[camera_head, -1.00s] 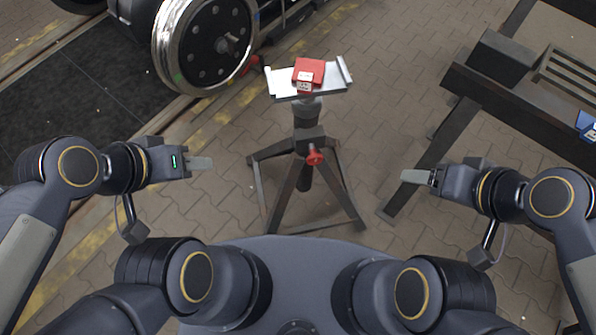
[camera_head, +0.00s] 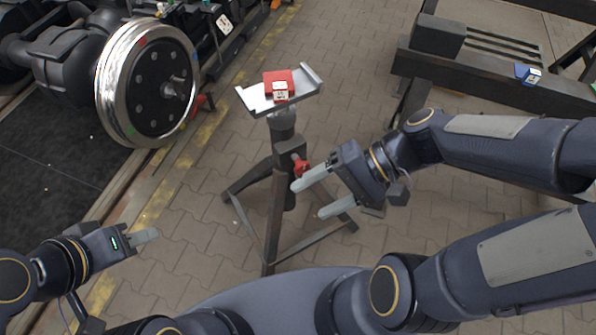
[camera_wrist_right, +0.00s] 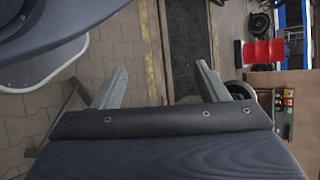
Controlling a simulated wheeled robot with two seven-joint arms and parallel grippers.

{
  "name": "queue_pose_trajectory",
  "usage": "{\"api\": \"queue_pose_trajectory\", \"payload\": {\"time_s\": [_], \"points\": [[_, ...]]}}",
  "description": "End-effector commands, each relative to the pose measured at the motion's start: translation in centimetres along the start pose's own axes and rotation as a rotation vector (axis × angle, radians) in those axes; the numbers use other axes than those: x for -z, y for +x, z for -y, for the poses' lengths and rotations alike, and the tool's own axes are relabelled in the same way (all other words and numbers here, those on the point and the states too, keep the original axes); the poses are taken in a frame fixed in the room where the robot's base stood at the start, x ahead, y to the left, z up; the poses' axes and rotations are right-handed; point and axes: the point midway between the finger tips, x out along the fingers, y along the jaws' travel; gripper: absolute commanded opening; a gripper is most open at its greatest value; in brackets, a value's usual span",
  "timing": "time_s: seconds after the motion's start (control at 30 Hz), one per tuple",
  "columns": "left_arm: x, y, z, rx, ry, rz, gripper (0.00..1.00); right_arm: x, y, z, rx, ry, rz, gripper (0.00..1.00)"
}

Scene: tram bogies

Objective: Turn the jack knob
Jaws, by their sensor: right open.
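The jack stand has dark legs, a column (camera_head: 283,150) and a metal tray (camera_head: 256,103) on top. Its red jack knob (camera_head: 300,166) sticks out from the right side of the column. My right gripper (camera_head: 308,198) is open, its fingers pointing left toward the column. Its upper fingertip is close to the knob; I cannot tell if they touch. In the right wrist view its two fingers (camera_wrist_right: 160,85) stand apart with nothing seen between them, and the knob is not visible there. My left gripper (camera_head: 150,236) is at the lower left, away from the stand; its jaw opening cannot be made out.
A red block (camera_head: 278,84) with a white label lies on the tray. A large steel wheel (camera_head: 150,85) stands at the upper left. A dark steel frame (camera_head: 480,75) with a blue item (camera_head: 528,74) is at the upper right.

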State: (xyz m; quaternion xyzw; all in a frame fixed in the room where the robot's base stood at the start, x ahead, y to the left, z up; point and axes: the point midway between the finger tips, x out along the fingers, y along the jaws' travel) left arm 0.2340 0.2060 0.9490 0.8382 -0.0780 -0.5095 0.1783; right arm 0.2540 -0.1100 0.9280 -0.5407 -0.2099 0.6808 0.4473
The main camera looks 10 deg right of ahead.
Motion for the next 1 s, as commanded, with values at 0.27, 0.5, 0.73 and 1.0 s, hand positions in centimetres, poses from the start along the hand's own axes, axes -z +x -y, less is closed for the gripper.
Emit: {"api": "queue_pose_trajectory", "payload": {"time_s": [0.27,0.5,0.73,1.0], "points": [[-1.6,3.2,1.5,0.0,0.0,0.0,0.36,7.7,4.4,0.3,0.525,0.405,0.191,0.67],[-2.8,5.6,2.6,0.0,0.0,0.0,0.36,18.9,6.8,-5.0,1.04,0.817,0.106,0.67],[-3.7,7.3,3.4,0.0,0.0,0.0,0.36,26.6,10.3,-15.4,1.368,1.182,-0.155,0.67],[-3.9,7.8,3.6,0.0,0.0,0.0,0.36,28.7,12.4,-20.6,1.459,1.342,-0.317,0.67]]}}
